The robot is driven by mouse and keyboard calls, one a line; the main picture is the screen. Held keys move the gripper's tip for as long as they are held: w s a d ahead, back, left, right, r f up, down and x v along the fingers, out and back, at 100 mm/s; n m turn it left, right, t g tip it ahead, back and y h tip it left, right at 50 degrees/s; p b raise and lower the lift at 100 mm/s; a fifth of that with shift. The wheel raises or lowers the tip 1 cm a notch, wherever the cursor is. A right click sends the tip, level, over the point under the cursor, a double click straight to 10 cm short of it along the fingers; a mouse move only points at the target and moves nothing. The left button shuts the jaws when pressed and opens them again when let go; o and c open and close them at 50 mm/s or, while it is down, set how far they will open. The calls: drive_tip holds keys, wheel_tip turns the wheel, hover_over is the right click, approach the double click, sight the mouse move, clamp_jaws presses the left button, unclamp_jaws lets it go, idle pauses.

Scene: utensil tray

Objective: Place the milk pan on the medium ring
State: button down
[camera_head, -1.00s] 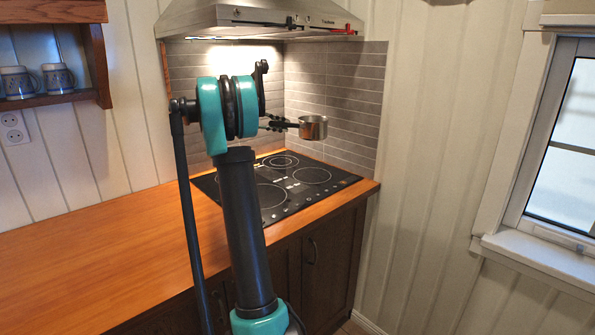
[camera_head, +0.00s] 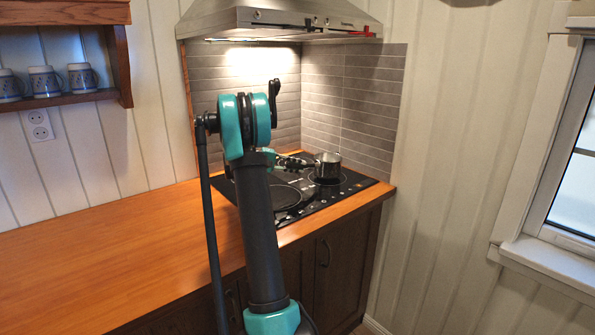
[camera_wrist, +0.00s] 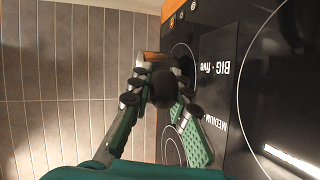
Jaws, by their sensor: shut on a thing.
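The milk pan (camera_head: 327,166) is a small metal pot, upright over the right-hand ring of the black cooktop (camera_head: 357,182) in the head view. I cannot tell whether its base touches the glass. My gripper (camera_head: 292,161) reaches it from the left and is shut on its dark handle. In the wrist view, my gripper (camera_wrist: 161,96) has its fingers on both sides of the dark handle (camera_wrist: 163,88), and the pan body is mostly hidden behind it. A label reading MEDIUM (camera_wrist: 208,122) shows partly beside the right finger.
A range hood (camera_head: 285,22) hangs above the cooktop. Grey tiled walls (camera_head: 370,100) stand behind and to the right. The wooden counter (camera_head: 110,245) to the left is clear. Several mugs (camera_head: 45,80) stand on a wall shelf.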

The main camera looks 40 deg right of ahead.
drive_tip(key=shift+f, duration=0.75)
drive_tip(key=c, duration=1.4)
unclamp_jaws()
drive_tip(key=shift+f, duration=0.1)
drive_tip(key=shift+c, duration=0.2)
drive_tip(key=v, duration=1.2)
